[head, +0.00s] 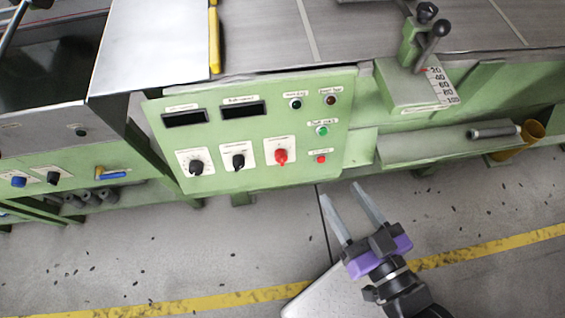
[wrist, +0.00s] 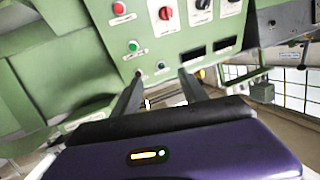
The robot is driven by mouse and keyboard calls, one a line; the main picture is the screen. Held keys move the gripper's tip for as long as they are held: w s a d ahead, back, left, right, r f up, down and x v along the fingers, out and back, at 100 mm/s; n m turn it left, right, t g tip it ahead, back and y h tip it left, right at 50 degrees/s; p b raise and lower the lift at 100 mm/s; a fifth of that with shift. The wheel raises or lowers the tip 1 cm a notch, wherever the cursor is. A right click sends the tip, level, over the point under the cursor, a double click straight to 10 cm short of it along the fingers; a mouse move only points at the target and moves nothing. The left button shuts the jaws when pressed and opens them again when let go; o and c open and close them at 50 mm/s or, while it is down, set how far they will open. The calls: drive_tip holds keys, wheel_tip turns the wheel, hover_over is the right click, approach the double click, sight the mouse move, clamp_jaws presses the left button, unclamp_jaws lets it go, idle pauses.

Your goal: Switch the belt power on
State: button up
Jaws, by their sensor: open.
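The green control panel (head: 222,172) faces me at the front of the machine. A green button (head: 322,130) sits above a red button (head: 321,158) on its right side. A red rotary knob (head: 281,156) is to their left. The button labels are too small to read surely. My gripper (head: 342,192) is open and empty, below and right of the panel, apart from it. The wrist view, turned over, shows the green button (wrist: 133,46), the red button (wrist: 119,8) and the red knob (wrist: 165,13) beyond the fingertips (wrist: 161,75).
Two black knobs (head: 239,160) and two dark displays (head: 243,110) share the panel. Two small indicators (head: 295,103) sit top right. The floor below is open.

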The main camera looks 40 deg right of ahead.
sight(283, 164)
drive_tip(key=shift+w+a+f+h+b, duration=0.85)
drive_tip(key=shift+w+a+f+h, duration=1.4)
drive_tip(key=shift+w+f, duration=3.95)
drive_tip(key=shift+n+t, duration=0.3)
drive_tip(key=shift+n, duration=0.1)
drive_tip(key=shift+f+x, duration=0.15)
drive_tip(key=shift+x, duration=1.5)
drive_tip(key=shift+f+x, duration=0.2)
drive_tip(key=shift+x, duration=1.4)
drive_tip(key=shift+s+d, duration=0.1)
drive_tip(key=shift+d, duration=0.05)
clamp_jaws()
